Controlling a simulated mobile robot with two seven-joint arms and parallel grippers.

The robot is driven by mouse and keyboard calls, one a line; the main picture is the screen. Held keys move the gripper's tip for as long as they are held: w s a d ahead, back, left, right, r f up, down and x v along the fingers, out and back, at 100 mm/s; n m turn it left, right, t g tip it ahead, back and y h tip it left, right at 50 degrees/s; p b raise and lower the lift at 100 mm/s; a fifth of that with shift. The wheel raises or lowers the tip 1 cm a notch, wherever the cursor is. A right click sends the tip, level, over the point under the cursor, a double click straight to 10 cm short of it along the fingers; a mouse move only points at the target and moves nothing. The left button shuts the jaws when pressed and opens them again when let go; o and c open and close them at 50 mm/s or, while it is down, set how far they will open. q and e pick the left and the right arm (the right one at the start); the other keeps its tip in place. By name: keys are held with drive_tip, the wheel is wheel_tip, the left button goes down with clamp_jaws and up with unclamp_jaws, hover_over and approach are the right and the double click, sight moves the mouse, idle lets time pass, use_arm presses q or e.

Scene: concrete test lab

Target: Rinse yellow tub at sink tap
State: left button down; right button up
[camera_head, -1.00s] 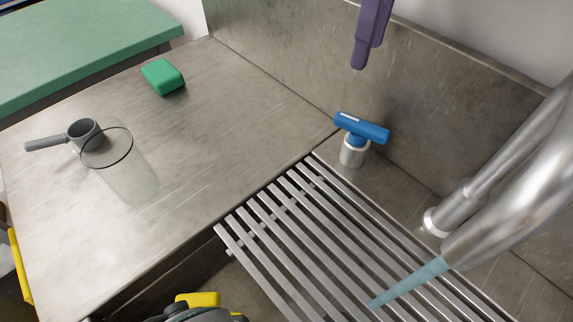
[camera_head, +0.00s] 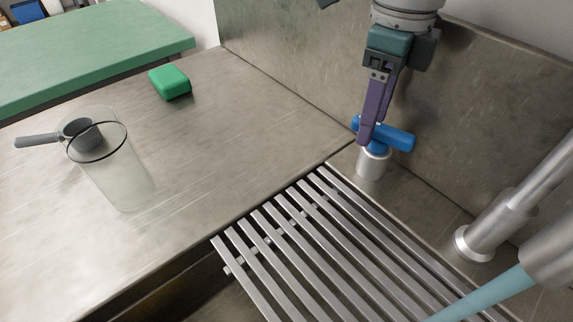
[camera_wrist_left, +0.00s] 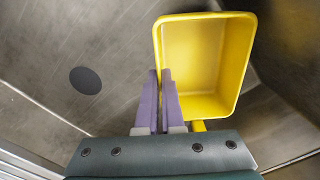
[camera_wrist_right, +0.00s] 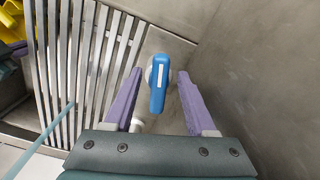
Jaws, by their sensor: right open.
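The blue tap handle (camera_head: 396,138) sits on a metal stem beside the sink grate. My right gripper (camera_wrist_right: 159,73) is open, with one finger on each side of the handle (camera_wrist_right: 158,85). A pale blue water stream (camera_head: 487,296) comes from the spout (camera_head: 553,250). The yellow tub (camera_wrist_left: 205,60) shows in the left wrist view, its open side towards the camera, and at the upper left of the right wrist view (camera_wrist_right: 10,25). My left gripper (camera_wrist_left: 160,74) has its fingers nearly together on the tub's left wall. The head view shows neither tub nor left gripper.
A slatted metal grate (camera_head: 300,245) spans part of the sink. On the steel counter stand a clear glass (camera_head: 122,180), a grey handled cup (camera_head: 80,133) and a green sponge (camera_head: 170,82). A round dark drain (camera_wrist_left: 85,80) lies in the basin. A steel wall rises behind the tap.

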drive_tip(key=shift+c, duration=0.2)
clamp_jaws()
idle(0.4)
